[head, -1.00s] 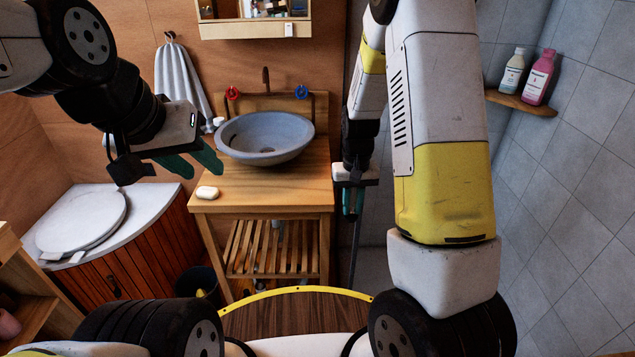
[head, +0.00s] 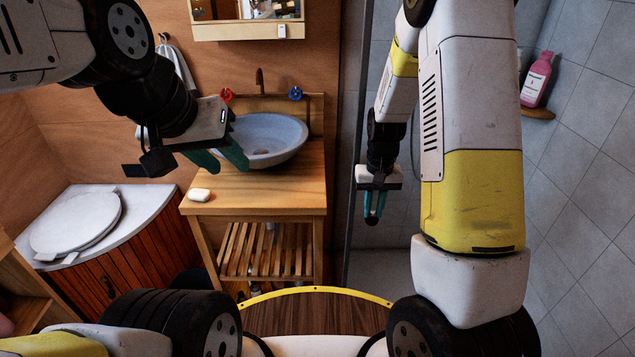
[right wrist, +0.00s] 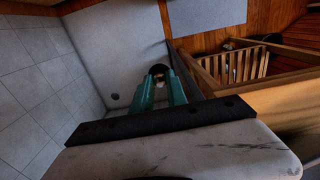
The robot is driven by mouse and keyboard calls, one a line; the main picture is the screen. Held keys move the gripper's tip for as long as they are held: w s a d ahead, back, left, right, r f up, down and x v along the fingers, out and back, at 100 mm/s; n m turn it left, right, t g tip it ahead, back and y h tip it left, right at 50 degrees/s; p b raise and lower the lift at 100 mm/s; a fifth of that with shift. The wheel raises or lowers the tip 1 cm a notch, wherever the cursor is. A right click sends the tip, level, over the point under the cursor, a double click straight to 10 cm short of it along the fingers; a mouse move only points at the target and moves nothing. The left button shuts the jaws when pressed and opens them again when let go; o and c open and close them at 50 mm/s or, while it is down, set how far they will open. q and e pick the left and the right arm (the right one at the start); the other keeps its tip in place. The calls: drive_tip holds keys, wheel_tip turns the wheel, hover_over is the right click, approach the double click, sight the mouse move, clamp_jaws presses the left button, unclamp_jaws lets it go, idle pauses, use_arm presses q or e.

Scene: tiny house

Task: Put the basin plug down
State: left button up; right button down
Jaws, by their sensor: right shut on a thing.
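My right gripper (head: 373,215) points down to the right of the wooden washstand, in front of the grey tiled shower area. Its teal fingers are shut on a small dark round thing, which I take to be the basin plug (right wrist: 159,69); it shows between the fingertips in the right wrist view.
The washstand top (head: 262,190) holds a white soap bar (head: 199,195) and has clear wood at the front. A slatted shelf (head: 262,250) is below. A toilet (head: 75,222) stands left. A pink bottle (head: 537,80) is on the right wall shelf. The pale shower floor (right wrist: 120,45) looks clear.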

use_arm(q)
drive_tip(key=shift+w+d, duration=0.2)
drive_tip(key=shift+d, duration=0.4)
use_arm(e)
drive_tip(key=shift+d, duration=0.75)
use_arm(q)
drive_tip(key=shift+d, duration=0.1)
use_arm(e)
drive_tip(key=shift+d, duration=0.1)
